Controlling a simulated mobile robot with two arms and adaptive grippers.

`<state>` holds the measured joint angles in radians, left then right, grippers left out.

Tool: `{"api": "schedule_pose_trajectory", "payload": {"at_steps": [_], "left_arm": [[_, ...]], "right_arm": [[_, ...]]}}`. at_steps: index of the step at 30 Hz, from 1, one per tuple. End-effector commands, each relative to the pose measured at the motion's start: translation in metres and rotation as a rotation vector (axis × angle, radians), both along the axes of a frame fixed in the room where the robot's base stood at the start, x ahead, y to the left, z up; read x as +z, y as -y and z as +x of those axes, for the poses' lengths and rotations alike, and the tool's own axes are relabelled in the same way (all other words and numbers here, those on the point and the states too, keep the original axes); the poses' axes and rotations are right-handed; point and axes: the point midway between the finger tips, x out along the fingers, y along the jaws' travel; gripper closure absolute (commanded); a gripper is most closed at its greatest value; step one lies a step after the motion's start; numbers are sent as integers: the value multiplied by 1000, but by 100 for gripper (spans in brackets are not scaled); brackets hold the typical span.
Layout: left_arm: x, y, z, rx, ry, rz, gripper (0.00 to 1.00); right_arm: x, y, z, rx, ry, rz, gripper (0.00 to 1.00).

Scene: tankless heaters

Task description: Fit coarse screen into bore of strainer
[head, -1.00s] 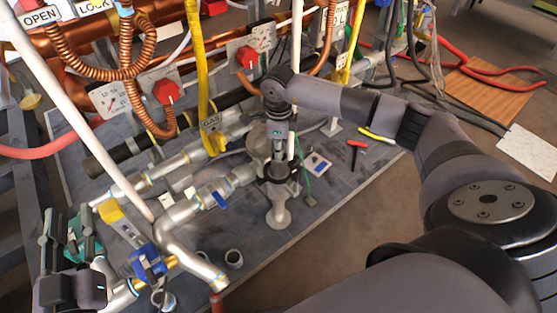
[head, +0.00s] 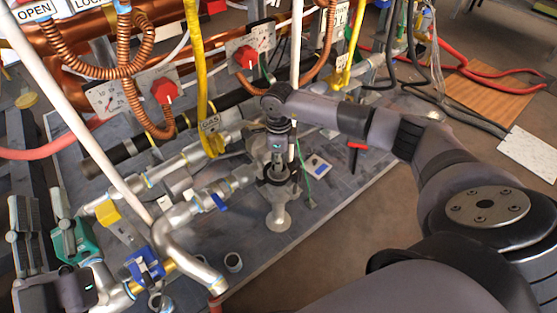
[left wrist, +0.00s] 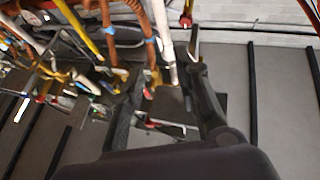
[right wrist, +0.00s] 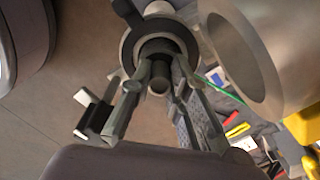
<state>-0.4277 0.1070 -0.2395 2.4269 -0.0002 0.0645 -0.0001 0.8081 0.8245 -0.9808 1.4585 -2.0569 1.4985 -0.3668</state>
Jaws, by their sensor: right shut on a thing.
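The strainer (head: 279,212) is a grey metal body with a round foot, standing among the pipes at the middle of the board. My right gripper (head: 278,160) points down directly over its dark-rimmed top. In the right wrist view my right gripper (right wrist: 158,82) is shut on a small grey cylinder, apparently the coarse screen (right wrist: 158,87), lined up with the strainer's round opening (right wrist: 127,52). How deep the screen sits is hidden by the fingers. My left gripper (head: 46,232) is at the far left with fingers apart; its fingers (left wrist: 163,80) also look empty in the left wrist view.
A yellow hose (head: 203,90) and a white pole (head: 295,50) stand behind. A small white-faced device (head: 318,166) and red-handled tool (head: 355,153) lie right.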

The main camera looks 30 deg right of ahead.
Motion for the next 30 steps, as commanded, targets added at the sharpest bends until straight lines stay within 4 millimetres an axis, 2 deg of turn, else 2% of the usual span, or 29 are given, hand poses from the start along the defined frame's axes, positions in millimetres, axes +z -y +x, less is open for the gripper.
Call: {"api": "schedule_pose_trajectory", "payload": {"at_steps": [26,27,30], "left_arm": [[21,-1,-13,-6,130,-37,70],[21,-1,-13,-6,130,-37,70],[21,-1,-13,-8,129,-37,70]], "right_arm": [[-8,0,0,0,0,0,100],[-9,0,0,0,0,0,81],[-9,0,0,0,0,0,75]]}}
